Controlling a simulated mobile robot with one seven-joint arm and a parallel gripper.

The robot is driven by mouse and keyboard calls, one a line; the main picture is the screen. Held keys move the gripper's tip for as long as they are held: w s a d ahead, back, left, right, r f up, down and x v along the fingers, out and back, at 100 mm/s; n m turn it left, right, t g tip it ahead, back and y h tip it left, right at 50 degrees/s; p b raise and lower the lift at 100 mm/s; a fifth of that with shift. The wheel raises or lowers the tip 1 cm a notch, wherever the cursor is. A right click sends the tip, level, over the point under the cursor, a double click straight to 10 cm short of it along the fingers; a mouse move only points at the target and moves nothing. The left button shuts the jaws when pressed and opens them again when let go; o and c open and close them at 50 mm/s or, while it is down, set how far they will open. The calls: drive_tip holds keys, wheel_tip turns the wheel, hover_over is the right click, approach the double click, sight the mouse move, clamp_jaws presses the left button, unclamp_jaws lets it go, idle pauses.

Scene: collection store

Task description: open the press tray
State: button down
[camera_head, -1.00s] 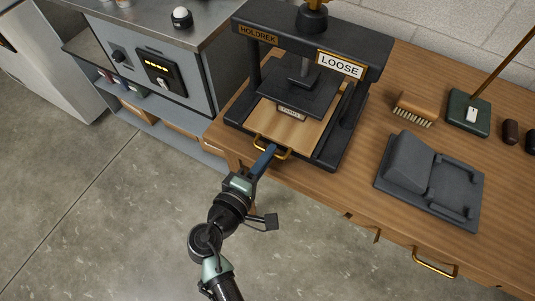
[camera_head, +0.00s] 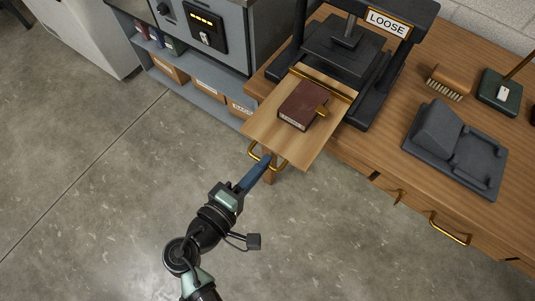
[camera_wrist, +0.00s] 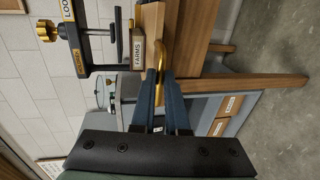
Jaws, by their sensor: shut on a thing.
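The press tray (camera_head: 265,115) is a flat wooden board, pulled well out of the dark press (camera_head: 343,42) and past the bench's front edge. A dark red book (camera_head: 297,103) with a brass clasp lies on it. The tray's brass handle (camera_head: 256,155) is at its front edge. My gripper (camera_head: 264,162) has its blue fingers shut on this handle. The wrist view shows the fingers (camera_wrist: 159,88) on either side of the brass handle (camera_wrist: 160,62), with the book's label "FARMS" beyond. The press carries a sign (camera_head: 387,22) reading "LOOSE".
On the bench (camera_head: 385,165) to the right are a dark wedge-shaped stand (camera_head: 455,150), a brush (camera_head: 450,80) and a small green box (camera_head: 498,93). A grey cabinet (camera_head: 215,45) with boxed shelves stands left. The floor in front is clear.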

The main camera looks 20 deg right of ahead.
drive_tip(key=shift+s+a, duration=0.15)
drive_tip(key=c, duration=0.9)
unclamp_jaws()
drive_tip(key=v, duration=1.3)
